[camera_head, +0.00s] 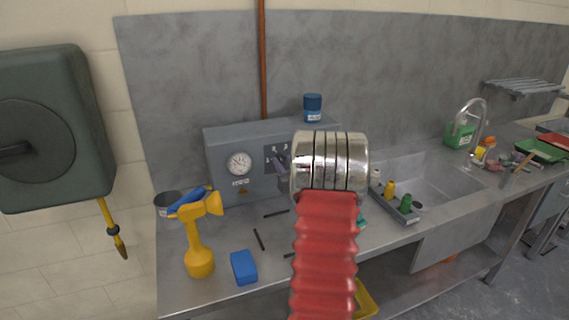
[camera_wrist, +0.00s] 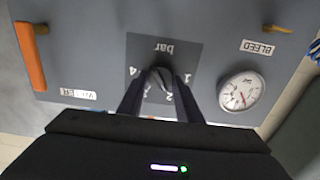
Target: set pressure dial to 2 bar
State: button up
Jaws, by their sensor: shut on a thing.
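The pressure dial's dark knob (camera_wrist: 160,77) sits on a dark square plate (camera_wrist: 183,50) marked "bar", upside down in the wrist view. The numerals 4, 1 and 2 show around it. My gripper (camera_wrist: 160,92) has one dark finger on each side of the knob and is shut on it. Which numeral the knob points to is hard to tell. In the head view the plate (camera_head: 270,152) is on the front of a grey box (camera_head: 222,140), and my gripper (camera_head: 282,166) is at it, largely hidden behind my arm.
A round pressure gauge (camera_wrist: 242,92) is beside the dial. A yellow drill-shaped tool (camera_head: 200,240) and a blue block (camera_head: 243,267) stand on the counter.

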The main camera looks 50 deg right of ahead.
jog(key=shift+d+m, duration=0.1)
jog(key=shift+m, duration=0.3)
jog(key=o, duration=1)
jog(key=shift+s, duration=0.15)
jog(key=v, duration=1.3)
jog(key=shift+s+a+f, duration=0.1)
jog(key=shift+s+a, duration=0.1)
